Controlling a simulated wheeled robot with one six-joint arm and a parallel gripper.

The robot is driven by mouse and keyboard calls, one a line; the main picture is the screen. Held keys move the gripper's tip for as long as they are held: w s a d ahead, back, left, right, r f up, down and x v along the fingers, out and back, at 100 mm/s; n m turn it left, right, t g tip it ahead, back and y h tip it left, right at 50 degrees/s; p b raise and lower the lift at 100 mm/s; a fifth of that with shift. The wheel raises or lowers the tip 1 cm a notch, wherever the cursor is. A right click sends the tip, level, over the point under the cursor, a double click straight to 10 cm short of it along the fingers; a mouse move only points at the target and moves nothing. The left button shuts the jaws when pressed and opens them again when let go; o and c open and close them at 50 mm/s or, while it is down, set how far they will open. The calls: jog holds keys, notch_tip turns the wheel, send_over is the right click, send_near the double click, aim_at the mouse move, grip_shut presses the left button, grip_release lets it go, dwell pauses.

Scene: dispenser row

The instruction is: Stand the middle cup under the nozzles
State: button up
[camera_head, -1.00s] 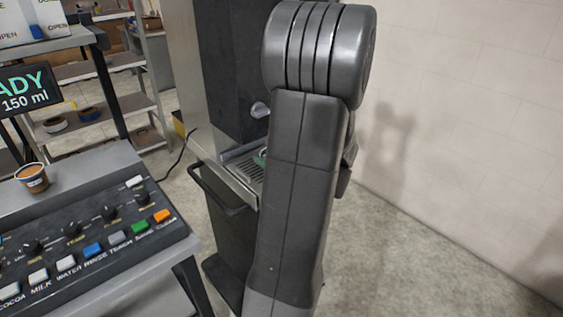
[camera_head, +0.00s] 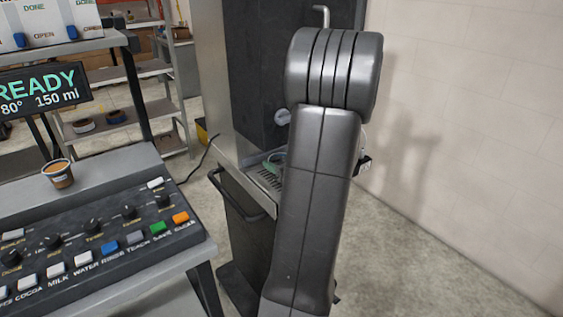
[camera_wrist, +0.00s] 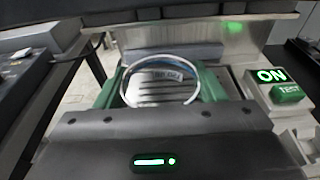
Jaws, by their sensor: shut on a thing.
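In the wrist view, a cup (camera_wrist: 160,92) with a pale round rim stands between the green fingers of my gripper (camera_wrist: 160,84). The gripper is shut on it from both sides. I look down at its mouth; dark slots and a small label show inside the rim. In the head view, my arm hides the cup and most of the gripper; a bit of green shows over the slotted drip grille (camera_head: 266,180) of the dark dispenser (camera_head: 262,70). I cannot tell whether the cup touches the grille. The nozzles are not clearly visible.
A button console (camera_head: 95,240) stands at the left, with a brown-filled cup (camera_head: 59,174) on its ledge and a READY display (camera_head: 42,92) behind. A green ON sign (camera_wrist: 271,75) is right of the held cup. A wall is at the right.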

jog(key=shift+f+b, duration=0.6)
dwell(0.3)
jog(key=o, duration=1)
jog(key=shift+o, duration=0.2)
jog(key=v, duration=1.4)
jog(key=shift+w, duration=0.15)
